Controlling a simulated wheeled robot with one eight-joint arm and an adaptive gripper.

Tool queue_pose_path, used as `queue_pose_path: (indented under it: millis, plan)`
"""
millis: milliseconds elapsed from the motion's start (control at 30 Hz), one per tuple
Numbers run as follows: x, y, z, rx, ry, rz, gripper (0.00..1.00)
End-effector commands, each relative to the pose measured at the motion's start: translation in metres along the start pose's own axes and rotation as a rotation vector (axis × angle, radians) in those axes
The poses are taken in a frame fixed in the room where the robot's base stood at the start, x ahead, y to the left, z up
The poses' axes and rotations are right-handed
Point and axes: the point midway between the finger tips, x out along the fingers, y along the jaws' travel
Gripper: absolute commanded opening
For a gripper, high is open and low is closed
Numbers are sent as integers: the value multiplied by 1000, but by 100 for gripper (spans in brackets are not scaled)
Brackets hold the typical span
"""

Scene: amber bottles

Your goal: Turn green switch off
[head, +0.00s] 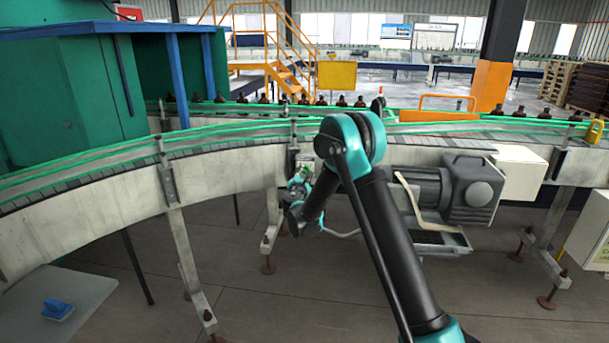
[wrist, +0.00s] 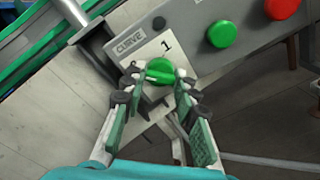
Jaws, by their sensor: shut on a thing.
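The green switch (wrist: 160,71) is a rotary knob on a grey control panel in the wrist view, beside a white label reading "CURVE" and the digit 1. My gripper (wrist: 158,84) has its two fingers on either side of the knob, with the dark fingertips close in on it. The knob's lower edge is partly hidden by the fingers. In the head view my gripper (head: 298,190) is at the small panel on the conveyor's side, and the arm hides part of it.
A green round button (wrist: 222,34) and a red round button (wrist: 282,8) sit on the same panel. The conveyor wall (head: 110,199) curves behind my gripper. A grey motor (head: 470,190) stands right of my arm. A support leg (head: 185,250) stands to the left.

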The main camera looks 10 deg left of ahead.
Motion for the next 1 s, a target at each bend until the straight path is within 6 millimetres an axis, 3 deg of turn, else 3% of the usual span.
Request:
queue_pose_path:
  millis: [467, 500, 633, 1000]
  plan:
    - [-1, 0, -1, -12, 2, 0, 0]
    - [-1, 0, -1, -12, 2, 0, 31]
    - [-1, 0, -1, -13, 1, 0, 47]
    - [-3, 0, 0, -13, 1, 0, 50]
